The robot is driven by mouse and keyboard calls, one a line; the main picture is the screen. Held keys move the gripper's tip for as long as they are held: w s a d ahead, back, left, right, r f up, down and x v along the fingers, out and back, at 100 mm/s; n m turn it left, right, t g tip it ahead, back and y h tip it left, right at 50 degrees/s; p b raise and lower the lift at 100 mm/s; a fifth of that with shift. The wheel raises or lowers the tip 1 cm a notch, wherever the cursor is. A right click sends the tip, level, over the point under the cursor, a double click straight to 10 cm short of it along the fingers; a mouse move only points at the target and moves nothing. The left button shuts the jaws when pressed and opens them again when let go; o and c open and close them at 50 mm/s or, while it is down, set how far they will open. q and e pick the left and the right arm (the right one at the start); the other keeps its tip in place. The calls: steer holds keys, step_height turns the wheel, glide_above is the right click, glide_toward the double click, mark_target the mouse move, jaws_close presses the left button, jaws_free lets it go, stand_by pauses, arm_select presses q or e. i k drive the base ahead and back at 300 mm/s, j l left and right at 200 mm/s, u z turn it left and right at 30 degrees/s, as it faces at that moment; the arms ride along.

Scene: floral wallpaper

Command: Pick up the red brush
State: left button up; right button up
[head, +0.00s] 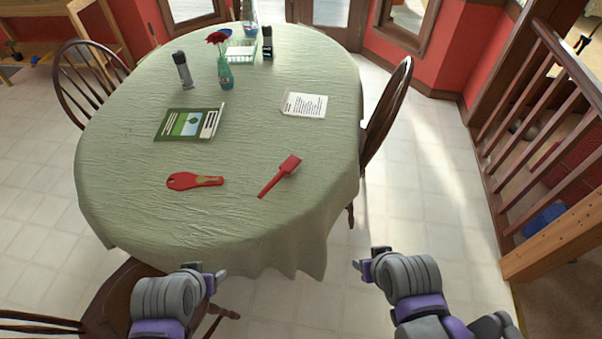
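A red brush (280,175) with a slim handle and a flat rectangular head lies on the table, right of the middle near the front. Its handle points to the lower left and its head to the upper right. The cloth-covered table (235,220) is large and round. My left gripper (213,271) is beyond the front edge of the table, below and left of the brush. My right gripper (366,264) is off the table's front right, below and right of the brush. Neither touches the brush. Their finger gaps are too small to judge.
Another red utensil (195,181) with a rounded end lies left of the brush. Farther back are a green book (188,124), a paper (304,105), a rose vase (224,72) and a grey bottle (183,71). Chairs stand at the right (388,112) and front left (115,305).

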mark_target(292, 164)
steer(key=i+l, duration=0.25)
steer(key=i+l+u, duration=0.1)
steer(key=i+l, duration=0.15)
steer(key=l, duration=0.25)
steer(key=u, duration=1.65)
steer(key=l, duration=0.15)
